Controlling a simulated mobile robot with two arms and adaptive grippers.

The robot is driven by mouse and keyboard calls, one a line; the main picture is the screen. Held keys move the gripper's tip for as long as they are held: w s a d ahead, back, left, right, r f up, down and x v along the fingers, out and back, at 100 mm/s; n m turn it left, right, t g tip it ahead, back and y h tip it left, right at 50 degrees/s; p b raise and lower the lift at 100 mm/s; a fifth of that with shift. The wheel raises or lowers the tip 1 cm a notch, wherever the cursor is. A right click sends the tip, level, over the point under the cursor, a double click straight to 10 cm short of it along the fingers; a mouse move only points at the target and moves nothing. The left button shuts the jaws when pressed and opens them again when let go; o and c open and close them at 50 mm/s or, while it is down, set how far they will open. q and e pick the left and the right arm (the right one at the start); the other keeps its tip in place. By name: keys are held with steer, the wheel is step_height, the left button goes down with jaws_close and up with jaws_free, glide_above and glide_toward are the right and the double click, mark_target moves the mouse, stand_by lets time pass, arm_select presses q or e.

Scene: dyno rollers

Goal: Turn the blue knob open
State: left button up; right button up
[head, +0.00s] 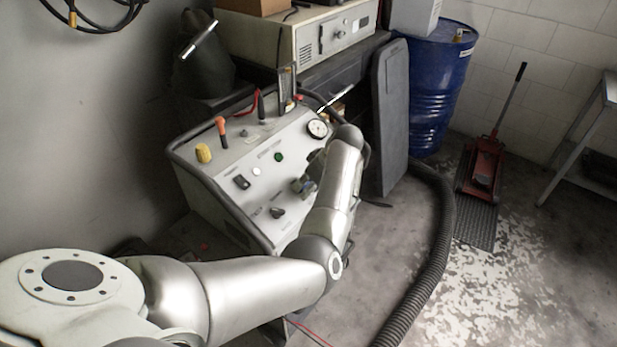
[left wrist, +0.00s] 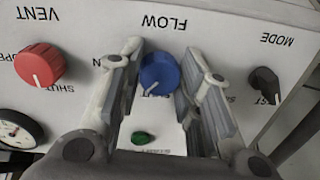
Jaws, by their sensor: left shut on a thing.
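The blue knob (left wrist: 160,70) sits on the light panel under the upside-down label FLOW in the left wrist view. Its white pointer line is at its lower left, near a partly hidden SHUT label. My left gripper (head: 303,186) is at the panel face, with its fingers on either side of the knob, shut on it. The fingers also show in the left wrist view (left wrist: 161,82). In the head view I cannot make out the blue knob at the gripper. My right gripper is not in view.
A red VENT knob (left wrist: 39,65) and a black MODE knob (left wrist: 265,84) flank the blue one. A green button (left wrist: 143,138) and a gauge (head: 317,128) are close by. A black hose (head: 437,250) lies right of the console (head: 225,205).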

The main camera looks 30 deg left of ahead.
arm_select(q)
steer(key=m+p, duration=0.4)
steer(key=m, duration=0.1)
steer(key=shift+s+r+m, duration=0.1)
steer(key=shift+r+m, duration=0.1)
steer(key=shift+m, duration=0.1)
steer(key=shift+m+p, duration=0.75)
steer(key=shift+m, duration=0.45)
steer(key=shift+a+f+m+y+p, duration=0.15)
steer(key=shift+m+y+p, duration=0.15)
steer(key=shift+m+p, duration=0.5)
steer(key=shift+m, duration=0.4)
steer(key=o, duration=1)
steer(key=v, duration=1.2)
